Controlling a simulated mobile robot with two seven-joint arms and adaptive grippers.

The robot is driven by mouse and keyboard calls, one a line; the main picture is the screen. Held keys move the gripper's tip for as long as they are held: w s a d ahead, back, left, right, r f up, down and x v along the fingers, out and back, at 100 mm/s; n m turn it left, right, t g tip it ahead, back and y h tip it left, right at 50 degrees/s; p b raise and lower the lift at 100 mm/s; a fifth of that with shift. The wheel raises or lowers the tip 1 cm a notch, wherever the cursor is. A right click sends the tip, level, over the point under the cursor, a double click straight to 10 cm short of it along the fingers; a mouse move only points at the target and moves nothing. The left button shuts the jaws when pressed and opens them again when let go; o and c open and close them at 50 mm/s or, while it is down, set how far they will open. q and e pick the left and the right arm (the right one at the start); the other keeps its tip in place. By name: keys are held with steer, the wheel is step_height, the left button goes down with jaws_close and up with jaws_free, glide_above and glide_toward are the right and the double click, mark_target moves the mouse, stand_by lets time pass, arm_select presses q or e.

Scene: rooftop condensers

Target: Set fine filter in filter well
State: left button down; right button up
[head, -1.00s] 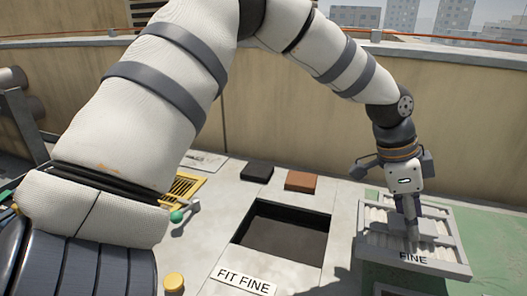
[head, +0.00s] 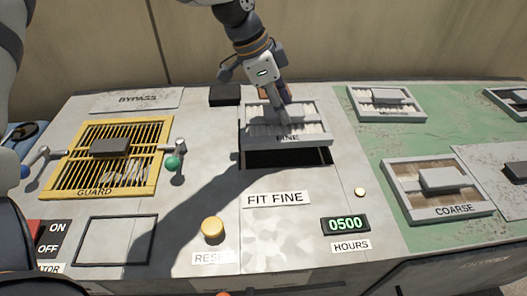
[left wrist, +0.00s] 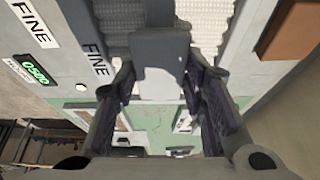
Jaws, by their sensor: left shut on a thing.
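The fine filter (head: 312,134), a pale grey frame with white pleats and a FINE label, is over the back part of the dark filter well (head: 288,158). The well's front strip shows; the rest is hidden under the filter. I cannot tell whether the filter touches the rim. My left gripper (head: 280,112) is shut on the filter's handle from above. In the left wrist view the grey handle (left wrist: 160,50) is between the fingers, with white pleats on both sides. My right gripper is not in view.
A yellow guard grille (head: 75,172) with two levers stands left. The coarse filter (head: 473,199) and another pleated filter (head: 361,99) lie on the green surface at right. A yellow reset button (head: 212,228), an hours display (head: 345,223) and a FIT FINE label (head: 277,199) are in front.

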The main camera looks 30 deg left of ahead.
mark_target(264, 111)
arm_select(q)
step_height(264, 111, down, 10)
steer(key=shift+d+f+b, duration=0.1)
steer(key=shift+b, duration=0.5)
steer(key=shift+w, duration=0.1)
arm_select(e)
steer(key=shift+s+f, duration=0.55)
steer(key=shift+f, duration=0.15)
arm_select(q)
steer(key=c, duration=1)
jaws_free()
steer(key=shift+r, duration=0.35)
steer(key=p+v, duration=0.2)
steer(key=v, duration=0.9)
steer(key=shift+r, duration=0.3)
steer(key=shift+a, duration=0.2)
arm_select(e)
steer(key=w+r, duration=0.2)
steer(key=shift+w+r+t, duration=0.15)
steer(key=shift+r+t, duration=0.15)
